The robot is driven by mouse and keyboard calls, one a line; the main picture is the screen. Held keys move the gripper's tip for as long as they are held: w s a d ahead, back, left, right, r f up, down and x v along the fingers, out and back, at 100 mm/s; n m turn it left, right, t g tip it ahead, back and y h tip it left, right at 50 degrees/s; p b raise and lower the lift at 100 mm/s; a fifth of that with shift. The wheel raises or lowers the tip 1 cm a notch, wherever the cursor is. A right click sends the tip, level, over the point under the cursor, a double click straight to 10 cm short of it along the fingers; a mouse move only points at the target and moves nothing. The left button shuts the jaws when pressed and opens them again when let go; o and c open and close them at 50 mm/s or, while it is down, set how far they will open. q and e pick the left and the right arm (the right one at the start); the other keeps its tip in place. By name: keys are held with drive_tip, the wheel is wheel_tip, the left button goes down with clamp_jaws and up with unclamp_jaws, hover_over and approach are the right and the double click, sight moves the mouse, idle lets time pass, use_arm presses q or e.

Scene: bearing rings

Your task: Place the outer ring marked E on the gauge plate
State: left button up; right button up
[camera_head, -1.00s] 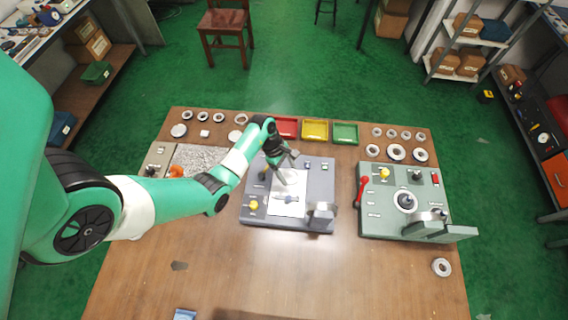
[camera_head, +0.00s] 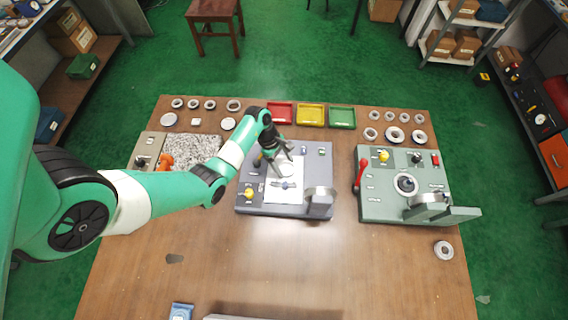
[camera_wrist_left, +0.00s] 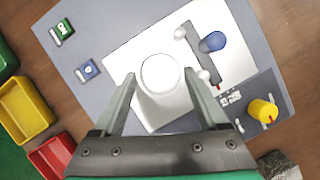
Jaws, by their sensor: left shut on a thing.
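My left gripper (camera_head: 282,166) is over the white plate (camera_head: 280,196) of the grey middle fixture. In the left wrist view, its two fingers (camera_wrist_left: 160,82) are on either side of a pale round ring-like piece (camera_wrist_left: 161,73), and it is shut on that piece. The piece is over the white plate (camera_wrist_left: 125,47); I cannot tell whether it touches the plate. No E can be read on it. I take the white plate to be the gauge plate, but its label is not legible. My right gripper is not in view.
A blue knob (camera_wrist_left: 213,42) and a yellow knob (camera_wrist_left: 263,110) stand close by. Red (camera_head: 280,113), yellow (camera_head: 311,115) and green (camera_head: 342,117) trays are behind. A green fixture (camera_head: 385,207) stands right, with a loose ring (camera_head: 444,250) nearby.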

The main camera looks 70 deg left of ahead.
use_arm(q)
drive_tip(key=shift+f, duration=0.15)
drive_tip(key=o, duration=1.3)
drive_tip(key=shift+o, duration=0.2)
drive_tip(key=p+v, duration=0.3)
drive_tip(key=v, duration=0.8)
drive_tip(key=shift+r, duration=0.25)
drive_tip(key=shift+s+a, duration=0.1)
